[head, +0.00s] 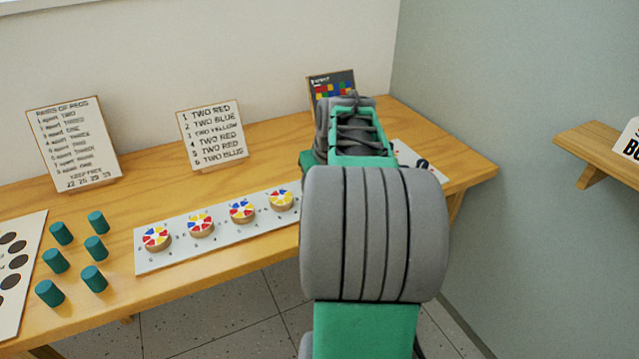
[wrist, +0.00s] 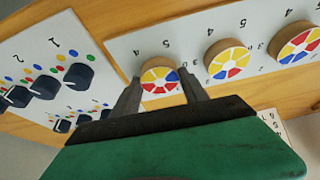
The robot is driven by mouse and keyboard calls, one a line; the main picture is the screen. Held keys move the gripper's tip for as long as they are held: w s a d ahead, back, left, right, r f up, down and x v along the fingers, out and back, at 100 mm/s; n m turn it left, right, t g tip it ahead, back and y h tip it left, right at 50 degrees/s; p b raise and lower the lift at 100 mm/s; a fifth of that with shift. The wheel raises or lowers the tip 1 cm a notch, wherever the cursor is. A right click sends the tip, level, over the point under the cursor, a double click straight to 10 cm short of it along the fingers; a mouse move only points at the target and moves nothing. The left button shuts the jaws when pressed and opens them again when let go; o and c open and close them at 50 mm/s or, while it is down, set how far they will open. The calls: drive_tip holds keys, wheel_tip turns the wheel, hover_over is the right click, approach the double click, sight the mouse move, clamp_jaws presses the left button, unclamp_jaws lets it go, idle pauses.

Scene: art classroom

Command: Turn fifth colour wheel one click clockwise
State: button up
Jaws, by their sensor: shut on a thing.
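A white board (head: 148,262) with a row of colour wheels lies on the table; my arm hides its right part in the head view. In the wrist view, my gripper (wrist: 160,77) has its fingers on either side of the end wheel (wrist: 160,80) and is shut on it. This wheel has red, yellow, blue and white wedges on a wooden base. The neighbouring wheel (wrist: 229,63), nearest the large numeral 5, is outside the fingers. Another wheel (wrist: 300,46) stands near the numeral 4. My gripper is hidden behind my arm in the head view.
A panel with dark knobs (wrist: 78,76) and coloured dots lies close beside the board's end. Several teal pegs (head: 96,222) stand at the left by a holed board (head: 22,262). Cards (head: 212,135) stand at the back of the wooden table (head: 150,200).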

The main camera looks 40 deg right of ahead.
drive_tip(key=shift+r+m+h, duration=0.1)
drive_tip(key=shift+m+h, duration=0.4)
drive_tip(key=shift+m, duration=0.7)
drive_tip(key=o, duration=1.4)
drive_tip(key=p+v, duration=0.1)
drive_tip(key=v, duration=0.6)
drive_tip(key=shift+a+r, duration=0.1)
drive_tip(key=shift+r, duration=0.25)
